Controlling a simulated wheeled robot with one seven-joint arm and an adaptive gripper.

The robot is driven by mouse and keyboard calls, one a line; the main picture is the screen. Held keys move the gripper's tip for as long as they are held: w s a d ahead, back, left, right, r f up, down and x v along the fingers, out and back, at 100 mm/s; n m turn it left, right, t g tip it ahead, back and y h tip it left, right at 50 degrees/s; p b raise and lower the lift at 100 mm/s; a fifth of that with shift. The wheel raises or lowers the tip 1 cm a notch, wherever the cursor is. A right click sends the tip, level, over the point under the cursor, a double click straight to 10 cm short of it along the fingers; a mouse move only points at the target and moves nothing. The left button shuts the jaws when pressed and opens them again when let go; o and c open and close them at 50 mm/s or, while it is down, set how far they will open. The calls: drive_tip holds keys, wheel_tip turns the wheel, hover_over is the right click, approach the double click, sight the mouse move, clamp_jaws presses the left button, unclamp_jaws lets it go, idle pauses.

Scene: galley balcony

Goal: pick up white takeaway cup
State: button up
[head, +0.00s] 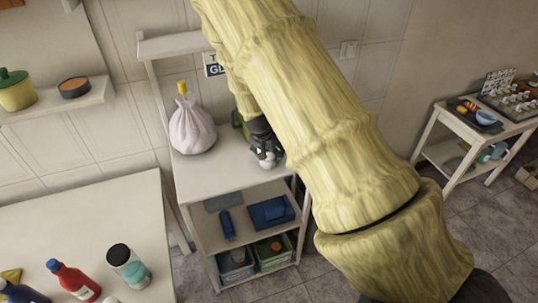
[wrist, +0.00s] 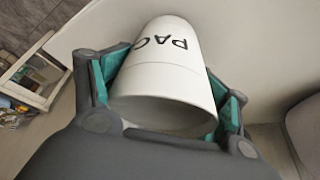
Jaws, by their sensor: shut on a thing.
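The white takeaway cup (wrist: 165,72) fills the middle of the wrist view, with dark letters on its side. Its wider end faces the camera and its narrower end points away. The teal-padded fingers of my gripper (wrist: 168,88) are on either side of the cup and shut on it. In the head view my gripper (head: 265,148) is over the right part of the white shelf unit's top (head: 225,172). My arm hides part of this area, and the cup cannot be made out clearly there.
A tied pale bag (head: 193,128) stands left of my gripper on the shelf top. A green thing (head: 238,118) is just behind my gripper. Blue items and bins fill the lower shelves. A table with bottles (head: 75,280) is front left; a side table (head: 455,120) is right.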

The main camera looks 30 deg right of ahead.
drive_tip(key=shift+r+b, duration=0.45)
drive_tip(key=shift+r, duration=0.25)
drive_tip(key=shift+s+a+r+b, duration=0.15)
drive_tip(key=shift+s+r+b, duration=0.3)
drive_tip(key=shift+r+b, duration=0.15)
drive_tip(key=s+a+r+b, duration=0.1)
drive_tip(key=s+a+b, duration=0.1)
drive_tip(key=s, duration=0.5)
drive_tip(key=s+a+b, duration=0.2)
drive_tip(key=s+b, duration=0.1)
drive_tip(key=s, duration=0.4)
drive_tip(key=shift+s+a+r, duration=0.25)
drive_tip(key=shift+a+r, duration=0.1)
